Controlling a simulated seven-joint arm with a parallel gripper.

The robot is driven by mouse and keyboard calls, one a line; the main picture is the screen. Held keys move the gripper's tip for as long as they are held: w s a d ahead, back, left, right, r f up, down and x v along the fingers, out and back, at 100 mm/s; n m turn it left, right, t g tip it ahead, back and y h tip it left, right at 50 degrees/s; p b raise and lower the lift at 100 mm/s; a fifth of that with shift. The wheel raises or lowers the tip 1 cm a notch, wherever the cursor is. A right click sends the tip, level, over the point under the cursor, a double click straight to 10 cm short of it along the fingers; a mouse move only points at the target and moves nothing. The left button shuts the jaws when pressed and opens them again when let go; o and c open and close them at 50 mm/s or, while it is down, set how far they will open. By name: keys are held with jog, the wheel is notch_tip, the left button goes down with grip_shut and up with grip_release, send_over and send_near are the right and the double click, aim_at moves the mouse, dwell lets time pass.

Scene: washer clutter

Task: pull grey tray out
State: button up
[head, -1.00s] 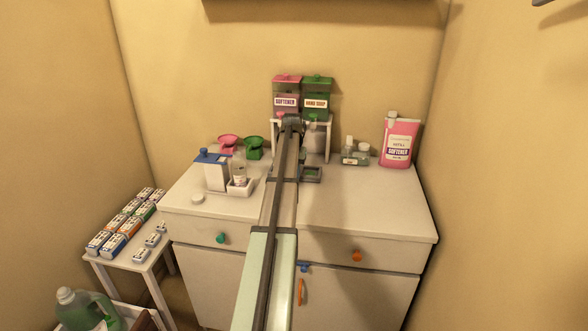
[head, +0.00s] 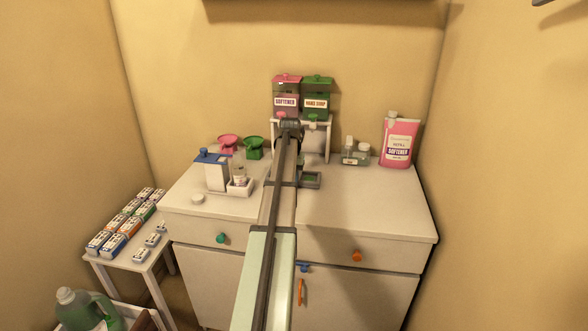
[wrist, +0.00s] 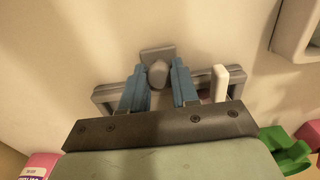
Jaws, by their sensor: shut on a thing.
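The grey tray (head: 313,182) sits on the cabinet top in front of the dispenser stand. My arm hides its left part in the head view. In the wrist view the tray's grey rim (wrist: 102,93) runs behind my fingers, and a grey knob with a flat plate (wrist: 157,51) stands at its middle. My gripper (wrist: 158,76) has its two blue fingers on either side of the knob and is shut on it. In the head view the fingers are hidden behind my arm.
The white stand (head: 329,140) holds a pink softener dispenser (head: 286,97) and a green hand soap dispenser (head: 317,97). A white caddy (head: 240,189) is left of my arm; small bottles (head: 355,153) and a pink refill pouch (head: 400,142) are right. The front right top is clear.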

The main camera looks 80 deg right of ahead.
jog(key=shift+a, duration=2.25)
jog(key=o, duration=0.8)
jog(key=shift+r, duration=4)
